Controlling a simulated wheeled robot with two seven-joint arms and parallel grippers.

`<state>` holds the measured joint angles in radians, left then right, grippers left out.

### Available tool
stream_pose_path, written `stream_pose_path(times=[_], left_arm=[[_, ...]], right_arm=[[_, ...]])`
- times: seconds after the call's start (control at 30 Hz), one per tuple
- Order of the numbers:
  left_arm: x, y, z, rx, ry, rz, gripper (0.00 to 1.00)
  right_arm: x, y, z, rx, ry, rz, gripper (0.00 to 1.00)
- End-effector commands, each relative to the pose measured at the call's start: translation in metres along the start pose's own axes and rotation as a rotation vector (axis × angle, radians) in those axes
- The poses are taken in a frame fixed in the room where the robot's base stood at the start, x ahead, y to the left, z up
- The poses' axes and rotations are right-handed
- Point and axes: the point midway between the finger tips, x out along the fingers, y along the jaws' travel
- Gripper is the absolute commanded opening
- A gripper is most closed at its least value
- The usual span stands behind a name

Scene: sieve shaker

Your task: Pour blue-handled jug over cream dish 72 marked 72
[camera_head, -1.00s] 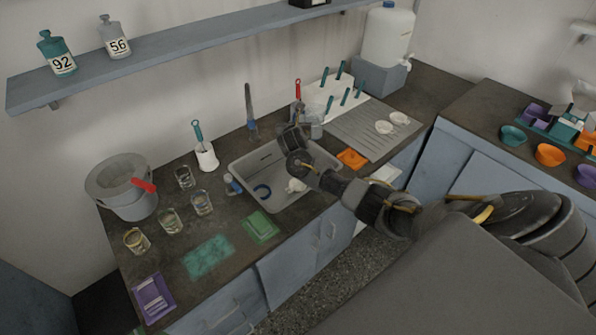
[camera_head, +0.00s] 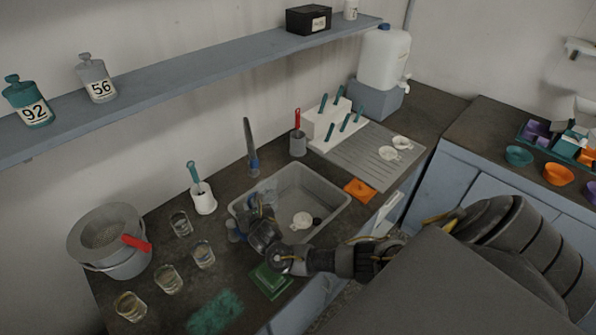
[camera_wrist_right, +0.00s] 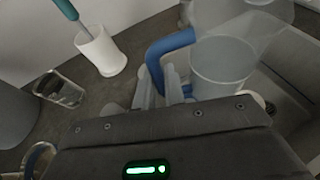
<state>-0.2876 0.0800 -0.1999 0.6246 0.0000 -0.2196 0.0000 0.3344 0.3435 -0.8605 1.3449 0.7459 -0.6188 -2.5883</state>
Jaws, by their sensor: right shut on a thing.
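The clear blue-handled jug (camera_wrist_right: 225,62) fills the upper right of the right wrist view. Its blue handle (camera_wrist_right: 163,55) runs down between my right gripper's fingers (camera_wrist_right: 172,88), which are shut on it. In the head view my right gripper (camera_head: 258,212) is at the sink's left side, with the faint jug (camera_head: 268,190) upright or nearly so. Whether the jug touches the sink floor is unclear. One cream dish (camera_head: 301,220) lies in the sink, with a dark spot beside it. Two more cream dishes (camera_head: 388,153) (camera_head: 402,142) lie on the drainer. No 72 is readable. My left gripper is out of view.
The grey sink (camera_head: 330,208) is sunk in the dark counter. Several glasses (camera_head: 181,224), a white brush holder (camera_head: 203,199) and a grey bucket (camera_head: 108,240) stand to its left. A tall tap (camera_head: 250,147) rises behind. An orange pad (camera_head: 359,191) lies right of the sink.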

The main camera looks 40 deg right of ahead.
Motion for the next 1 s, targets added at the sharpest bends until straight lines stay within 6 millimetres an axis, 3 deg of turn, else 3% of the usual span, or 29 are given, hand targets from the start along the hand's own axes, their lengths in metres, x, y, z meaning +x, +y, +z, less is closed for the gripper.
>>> stream_pose_path(times=[0.23, 0.47, 0.83, 1.0], left_arm=[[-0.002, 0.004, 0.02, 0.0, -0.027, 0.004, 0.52], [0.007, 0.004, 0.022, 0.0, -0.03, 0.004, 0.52], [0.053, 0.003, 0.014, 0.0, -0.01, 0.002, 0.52], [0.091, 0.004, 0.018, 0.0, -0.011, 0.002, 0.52]], right_arm=[[-0.002, -0.009, 0.0, 0.005, -0.001, -0.012, 0.0], [0.001, -0.013, -0.006, 0.024, 0.002, -0.008, 0.0], [0.012, -0.017, -0.028, 0.162, 0.029, 0.055, 0.0], [0.025, -0.022, -0.057, 0.239, 0.045, 0.088, 0.0]])
